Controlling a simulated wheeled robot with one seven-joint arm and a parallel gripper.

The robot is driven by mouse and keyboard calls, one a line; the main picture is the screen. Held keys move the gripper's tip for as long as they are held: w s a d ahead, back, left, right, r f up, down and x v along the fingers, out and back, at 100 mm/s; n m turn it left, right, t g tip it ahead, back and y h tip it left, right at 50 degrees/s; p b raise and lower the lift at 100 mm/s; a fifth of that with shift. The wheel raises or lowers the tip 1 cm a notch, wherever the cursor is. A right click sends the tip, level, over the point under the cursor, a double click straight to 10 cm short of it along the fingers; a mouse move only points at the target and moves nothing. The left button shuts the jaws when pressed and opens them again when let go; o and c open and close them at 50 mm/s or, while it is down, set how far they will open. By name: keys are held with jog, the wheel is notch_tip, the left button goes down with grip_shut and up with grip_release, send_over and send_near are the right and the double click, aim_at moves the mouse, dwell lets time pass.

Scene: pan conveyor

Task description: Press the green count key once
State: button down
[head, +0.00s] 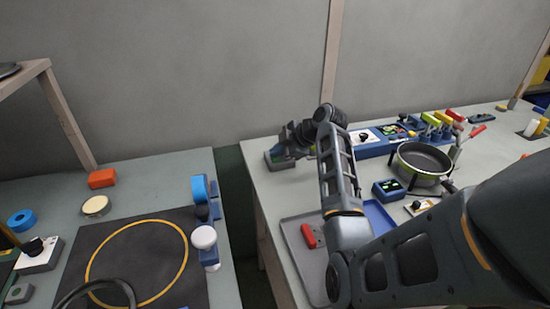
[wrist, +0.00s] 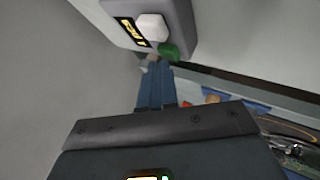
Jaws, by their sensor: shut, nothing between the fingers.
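In the wrist view a grey counter box (wrist: 181,18) carries a small display with yellow marks, a white hexagonal knob (wrist: 152,27) and the green count key (wrist: 169,51) at its near edge. My gripper (wrist: 155,68) is shut and empty, its blue fingers pointing at the box. The fingertips sit just beside the green key, to its lower left in the picture; I cannot tell whether they touch it. In the head view my gripper (head: 279,151) is over the grey counter box (head: 279,164) at the right table's back left corner; the key is not clear there.
On the right table stand a black pan (head: 424,158), a blue box with a green display (head: 388,190), a grey tray (head: 297,240) with a red block (head: 308,236), and a row of coloured handles. The left table (head: 135,180) lies across a gap.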

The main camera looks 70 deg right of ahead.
aim_at(278, 160)
dwell(0.5)
jog(key=shift+r+p, duration=0.7)
jog(key=shift+r, duration=0.1)
notch_tip(278, 160, up, 5)
jog(key=p, duration=0.3)
jog(key=shift+p, duration=0.4)
jog(key=shift+s, duration=0.1)
dwell(0.5)
